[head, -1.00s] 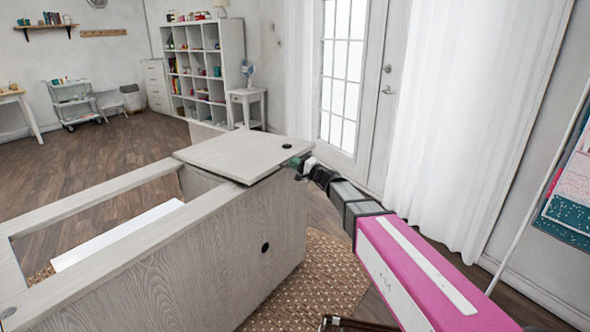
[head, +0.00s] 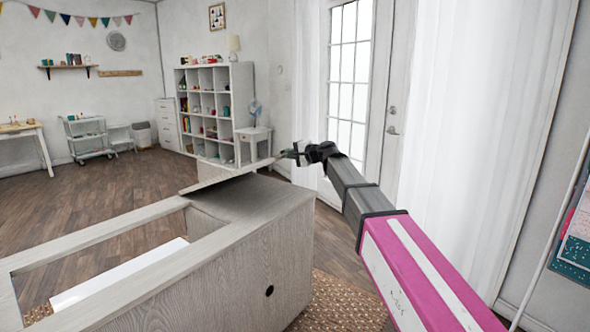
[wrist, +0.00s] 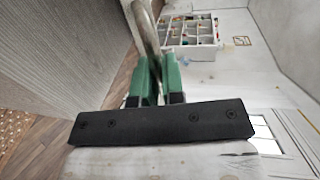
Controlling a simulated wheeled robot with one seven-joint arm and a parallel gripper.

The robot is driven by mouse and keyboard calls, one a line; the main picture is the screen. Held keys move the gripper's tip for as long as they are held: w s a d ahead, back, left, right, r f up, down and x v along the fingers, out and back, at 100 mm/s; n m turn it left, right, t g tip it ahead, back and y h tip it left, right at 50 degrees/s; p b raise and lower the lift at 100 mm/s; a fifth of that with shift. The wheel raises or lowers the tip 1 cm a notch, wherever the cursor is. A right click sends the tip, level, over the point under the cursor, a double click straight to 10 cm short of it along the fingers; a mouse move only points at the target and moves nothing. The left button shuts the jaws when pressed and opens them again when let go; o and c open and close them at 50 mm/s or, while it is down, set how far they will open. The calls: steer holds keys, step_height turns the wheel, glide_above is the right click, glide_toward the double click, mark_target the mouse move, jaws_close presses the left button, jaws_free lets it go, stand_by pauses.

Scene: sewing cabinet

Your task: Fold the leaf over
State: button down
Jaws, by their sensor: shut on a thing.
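The leaf (head: 228,178) is a pale wooden panel on the far end of the sewing cabinet (head: 215,262). In the head view it shows almost edge-on, tilted with its right edge raised off the top and its left side low. A dark, shaded top surface shows beneath it. My gripper (head: 291,153) is at the leaf's raised right end, shut on its edge. In the wrist view my green fingers (wrist: 157,78) close around a thin, pale edge of the leaf (wrist: 143,28). The leaf's far face is hidden in the head view.
The cabinet top has an open rectangular well (head: 110,258) at the near left, with a white piece inside. A woven rug (head: 345,303) lies on the right. A cube shelf (head: 215,108), a small white table (head: 253,140) and curtains stand behind. The floor to the left is clear.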

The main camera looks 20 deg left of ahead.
steer(key=shift+w+a+r, duration=0.15)
steer(key=shift+a+r, duration=0.25)
steer(key=shift+r, duration=0.35)
steer(key=shift+w+a+r, duration=0.2)
steer(key=shift+a+r, duration=0.15)
steer(key=shift+r, duration=0.4)
steer(key=shift+w+a+r, duration=0.15)
steer(key=shift+a+r, duration=0.25)
steer(key=shift+r, duration=0.35)
steer(key=c, duration=1.3)
jaws_free()
steer(key=shift+o, duration=0.2)
steer(key=v, duration=1)
steer(key=shift+s+d, duration=0.2)
steer(key=shift+d, duration=0.15)
